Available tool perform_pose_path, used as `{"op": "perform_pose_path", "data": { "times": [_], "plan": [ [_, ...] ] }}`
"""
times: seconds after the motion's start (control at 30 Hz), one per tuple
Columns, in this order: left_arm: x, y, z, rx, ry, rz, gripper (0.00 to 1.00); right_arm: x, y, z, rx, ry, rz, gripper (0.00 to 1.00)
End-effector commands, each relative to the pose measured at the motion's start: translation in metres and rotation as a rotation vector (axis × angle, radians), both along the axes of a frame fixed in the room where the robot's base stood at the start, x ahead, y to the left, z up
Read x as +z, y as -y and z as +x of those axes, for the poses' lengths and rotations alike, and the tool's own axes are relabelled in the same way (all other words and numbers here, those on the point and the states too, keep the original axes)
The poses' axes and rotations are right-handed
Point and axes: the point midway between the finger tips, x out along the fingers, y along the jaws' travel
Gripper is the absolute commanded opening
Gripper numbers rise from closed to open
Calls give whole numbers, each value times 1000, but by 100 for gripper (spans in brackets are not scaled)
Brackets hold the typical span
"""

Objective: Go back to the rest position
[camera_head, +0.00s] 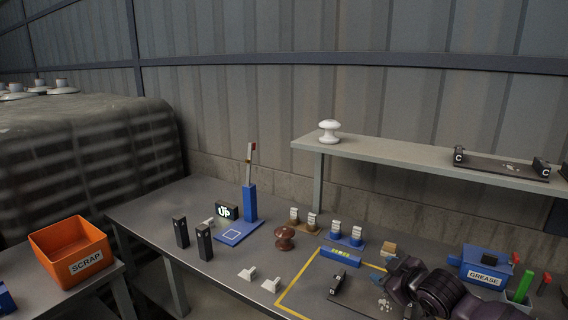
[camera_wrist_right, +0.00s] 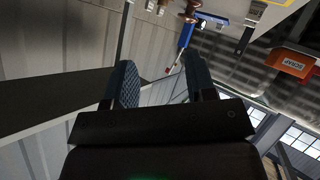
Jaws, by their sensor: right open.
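My right arm reaches in at the lower right of the head view, and its dark gripper (camera_head: 402,276) is over the right part of the table. In the right wrist view, the two fingers of my right gripper (camera_wrist_right: 163,85) stand apart with nothing between them. A brown insulator (camera_head: 285,238) stands on the table, left of the gripper and apart from it. A white insulator (camera_head: 329,131) stands on the left end of the shelf (camera_head: 390,152). My left gripper is not in view.
An orange SCRAP bin (camera_head: 70,252) stands at the left. A blue stand (camera_head: 249,204), an UP sign (camera_head: 227,211) and black blocks (camera_head: 204,241) are on the table (camera_head: 160,208). A blue GREASE box (camera_head: 485,266) is close to my right arm. Small white pieces (camera_head: 271,285) lie in front.

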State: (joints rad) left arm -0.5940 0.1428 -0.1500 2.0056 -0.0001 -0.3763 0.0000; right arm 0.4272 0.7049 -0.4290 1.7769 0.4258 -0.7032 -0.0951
Motion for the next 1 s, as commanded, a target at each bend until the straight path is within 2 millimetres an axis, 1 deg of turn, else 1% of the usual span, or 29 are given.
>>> {"op": "perform_pose_path", "data": {
  "times": [0.03, 0.17, 0.37, 0.57, 0.63, 0.77, 0.9, 1.0],
  "plan": [
    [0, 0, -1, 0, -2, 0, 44, -12, -6, -14, -6, 20, 44, 51],
    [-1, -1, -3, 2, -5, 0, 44, -32, -15, -45, -32, 79, 131, 51],
    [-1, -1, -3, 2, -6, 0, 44, -64, -14, -99, -108, 126, 230, 51],
    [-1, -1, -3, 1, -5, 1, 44, -101, -1, -159, -218, 115, 282, 51],
    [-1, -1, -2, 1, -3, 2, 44, -115, 5, -181, -264, 96, 290, 51],
    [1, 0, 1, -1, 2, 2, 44, -145, 16, -228, -359, 28, 305, 51],
    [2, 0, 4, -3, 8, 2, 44, -177, 26, -280, -457, -62, 328, 51],
    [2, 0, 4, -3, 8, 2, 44, -196, 29, -312, -506, -119, 335, 51]
  ]
}}
